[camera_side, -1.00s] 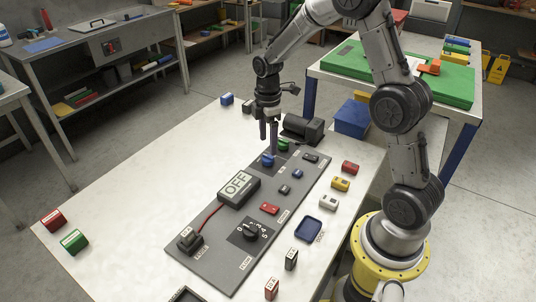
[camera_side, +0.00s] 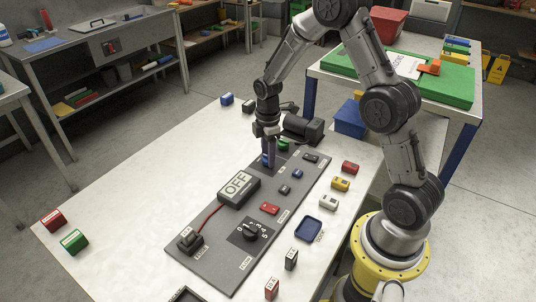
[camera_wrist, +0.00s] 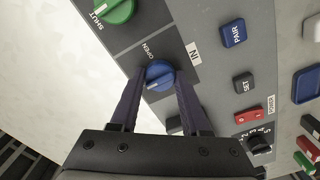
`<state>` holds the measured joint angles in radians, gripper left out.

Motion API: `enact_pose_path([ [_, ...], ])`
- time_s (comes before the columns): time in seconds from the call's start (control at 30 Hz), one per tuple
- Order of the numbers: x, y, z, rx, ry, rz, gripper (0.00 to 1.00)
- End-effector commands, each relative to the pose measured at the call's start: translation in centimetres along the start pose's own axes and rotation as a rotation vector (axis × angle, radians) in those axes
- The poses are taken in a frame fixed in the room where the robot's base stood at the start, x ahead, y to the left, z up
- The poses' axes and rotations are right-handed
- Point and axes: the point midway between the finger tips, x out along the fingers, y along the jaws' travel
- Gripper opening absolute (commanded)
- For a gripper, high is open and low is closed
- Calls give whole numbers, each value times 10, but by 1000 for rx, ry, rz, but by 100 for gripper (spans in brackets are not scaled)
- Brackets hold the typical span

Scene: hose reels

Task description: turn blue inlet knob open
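The blue inlet knob (camera_wrist: 160,74) is round, with a pale pointer mark toward its lower left in the wrist view. The word OPEN is printed just above it and an IN label (camera_wrist: 194,54) is to its right. My gripper (camera_wrist: 161,80) is down at the panel, one dark finger on each side of the knob. Both fingertips appear to touch it, with no clear gap showing. In the side view my gripper (camera_side: 268,160) points straight down and largely hides the knob. The grey panel (camera_side: 222,246) lies on the white table.
A green knob marked SHUT (camera_wrist: 115,10) sits beside the inlet knob. A box reading OFF (camera_side: 238,187), a numbered dial (camera_side: 251,231) and several buttons are on the panel. A dark motor (camera_side: 304,128) stands behind.

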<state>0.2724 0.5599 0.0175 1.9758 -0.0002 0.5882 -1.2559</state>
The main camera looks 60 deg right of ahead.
Motion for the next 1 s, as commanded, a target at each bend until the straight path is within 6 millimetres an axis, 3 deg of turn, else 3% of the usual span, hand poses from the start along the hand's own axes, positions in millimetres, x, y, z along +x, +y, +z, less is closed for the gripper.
enact_pose_path([
  [0.03, 0, 0, 0, 0, 0, 0, 26],
  [0.2, 0, 0, 0, 0, 0, 0, 0],
  [0.57, -1, 0, 0, 50, 0, 0, 0],
  [1.0, -2, 0, 0, 384, 0, 0, 0],
])
